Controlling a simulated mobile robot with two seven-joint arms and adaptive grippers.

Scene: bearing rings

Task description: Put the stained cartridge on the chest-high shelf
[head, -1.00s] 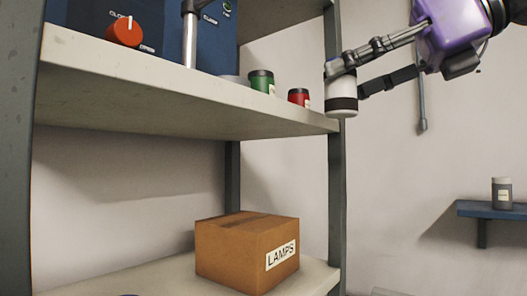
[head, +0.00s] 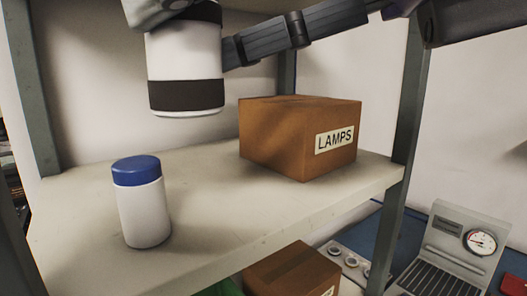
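A white cartridge (head: 185,60) with a dark band near its bottom hangs upright at the top left of the head view. My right gripper (head: 188,22), whose arm comes in from the right, is shut on it. Its upper end is partly hidden by the gripper, and I see no clear stain on the side facing me. The cartridge is held above a pale shelf (head: 235,220), apart from its surface. A white jar with a blue cap (head: 142,205) stands upright on that shelf, in front of and below the cartridge. My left gripper is not in view.
A cardboard box labelled LAMPS (head: 275,135) sits on the shelf's back right. Grey posts (head: 400,150) frame the shelf. Another box (head: 292,272) is lower down. A device with a dial (head: 465,240) is at lower right. The shelf's middle is clear.

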